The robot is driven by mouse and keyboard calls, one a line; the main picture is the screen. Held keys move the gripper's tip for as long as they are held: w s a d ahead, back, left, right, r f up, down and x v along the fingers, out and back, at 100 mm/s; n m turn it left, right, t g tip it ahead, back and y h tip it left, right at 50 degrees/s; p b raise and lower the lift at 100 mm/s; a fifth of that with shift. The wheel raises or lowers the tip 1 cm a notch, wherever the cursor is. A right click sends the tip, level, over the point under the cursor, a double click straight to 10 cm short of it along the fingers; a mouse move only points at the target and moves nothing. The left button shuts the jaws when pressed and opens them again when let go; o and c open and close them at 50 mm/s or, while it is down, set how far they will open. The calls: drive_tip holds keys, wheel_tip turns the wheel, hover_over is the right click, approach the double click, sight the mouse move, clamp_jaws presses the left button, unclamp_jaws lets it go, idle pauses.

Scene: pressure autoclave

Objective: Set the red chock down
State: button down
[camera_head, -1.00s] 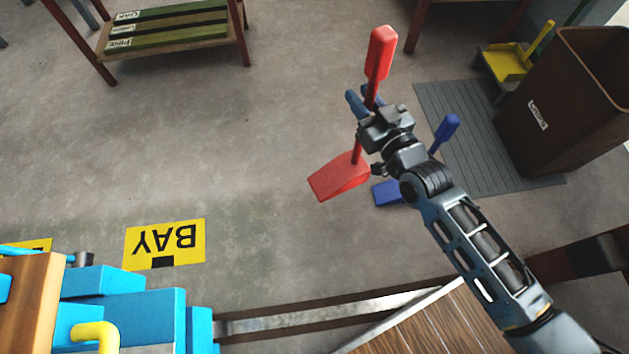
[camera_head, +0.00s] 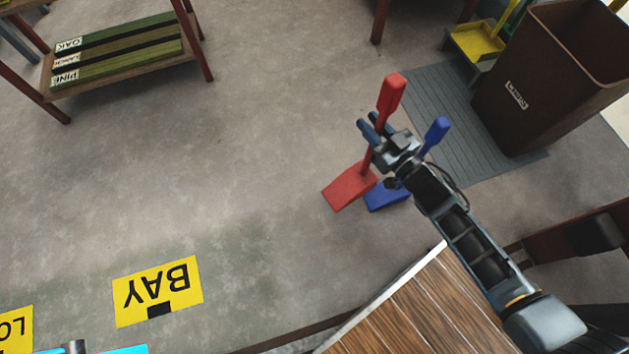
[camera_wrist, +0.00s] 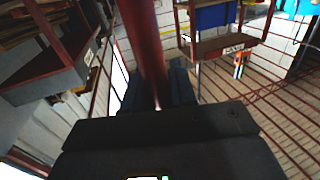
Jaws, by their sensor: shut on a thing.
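The red chock (camera_head: 349,189) has a wedge at the bottom and an upright shaft with a thick red grip at the top. My gripper (camera_head: 376,131) is shut on its shaft, between the grip and the wedge. The chock leans slightly to the right. I cannot tell whether the wedge touches the floor. In the wrist view the red shaft (camera_wrist: 147,50) rises between the fingers. A blue chock (camera_head: 437,134) stands just right of and behind the red one, partly hidden by my gripper and arm.
A yellow BAY floor sign (camera_head: 158,291) lies at lower left, with bare floor between it and the red chock. A brown bin (camera_head: 540,85) stands at upper right by a grey ribbed mat (camera_head: 465,125). A low shelf (camera_head: 130,72) is at upper left. A wooden top (camera_head: 425,310) is in front.

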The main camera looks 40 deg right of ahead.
drive_tip(key=s+a+f+n+y, duration=0.1)
drive_tip(key=s+a+f+y, duration=0.1)
drive_tip(key=s+f, duration=0.25)
drive_tip(key=w+a+f+b, duration=0.7)
drive_tip(key=a+f+b, duration=0.1)
drive_tip(key=f, duration=0.3)
drive_tip(key=shift+w+a+f, duration=0.4)
drive_tip(key=shift+a, duration=0.1)
drive_tip(key=shift+f+y, duration=0.15)
drive_tip(key=shift+y, duration=0.15)
drive_tip(key=c, duration=0.9)
unclamp_jaws()
drive_tip(key=shift+f, duration=0.1)
drive_tip(key=s+p, duration=0.1)
drive_tip(key=s, duration=0.3)
drive_tip(key=s+p, duration=0.1)
drive_tip(key=s, duration=0.3)
drive_tip(key=s+d, duration=0.1)
drive_tip(key=s, duration=0.3)
drive_tip(key=shift+p, duration=0.4)
